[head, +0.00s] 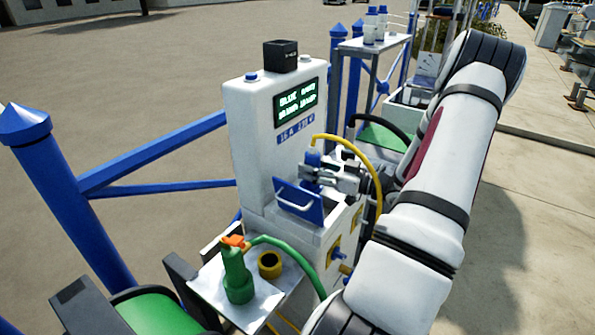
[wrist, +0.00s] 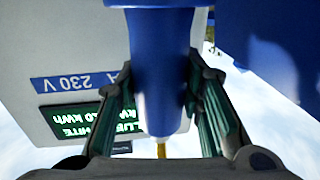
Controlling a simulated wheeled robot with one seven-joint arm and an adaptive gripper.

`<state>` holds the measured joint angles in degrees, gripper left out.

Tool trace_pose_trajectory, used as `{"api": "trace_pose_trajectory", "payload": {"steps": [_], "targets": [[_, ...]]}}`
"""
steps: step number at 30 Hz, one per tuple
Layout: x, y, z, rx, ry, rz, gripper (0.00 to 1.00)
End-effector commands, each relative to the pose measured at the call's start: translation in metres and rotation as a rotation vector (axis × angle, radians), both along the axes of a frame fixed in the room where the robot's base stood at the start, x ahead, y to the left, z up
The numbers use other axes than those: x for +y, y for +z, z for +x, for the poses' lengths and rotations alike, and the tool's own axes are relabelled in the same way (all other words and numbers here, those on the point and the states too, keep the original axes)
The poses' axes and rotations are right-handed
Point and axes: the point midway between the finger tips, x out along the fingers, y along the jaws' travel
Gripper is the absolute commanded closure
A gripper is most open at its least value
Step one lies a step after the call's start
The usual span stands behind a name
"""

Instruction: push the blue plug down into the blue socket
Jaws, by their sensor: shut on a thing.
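My gripper (head: 322,175) is shut on the blue plug (head: 313,157), in front of the white pedestal. A yellow cable (head: 350,146) leaves the plug's top and arcs right. In the wrist view the plug (wrist: 162,75) is upright between the two fingers, its cable end toward the picture's bottom. A wider blue part at the top edge meets it; I cannot tell if this is a collar or the socket. The socket opening is hidden in the head view, so the plug's depth cannot be told.
The pedestal (head: 255,150) has a lit display (head: 297,102) and a small black box (head: 281,56) on top. A blue railing (head: 150,150) stands at left.

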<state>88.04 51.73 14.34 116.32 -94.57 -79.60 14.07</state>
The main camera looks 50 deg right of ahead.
Motion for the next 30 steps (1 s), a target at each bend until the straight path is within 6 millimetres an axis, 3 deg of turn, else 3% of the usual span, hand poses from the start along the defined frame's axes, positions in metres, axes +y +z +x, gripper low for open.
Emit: {"api": "trace_pose_trajectory", "payload": {"steps": [21, 30], "targets": [[0.0, -0.054, 0.002, -0.001, 0.0, -0.001, 1.0], [0.0, -0.057, 0.0, -0.001, 0.0, -0.001, 1.0]]}}
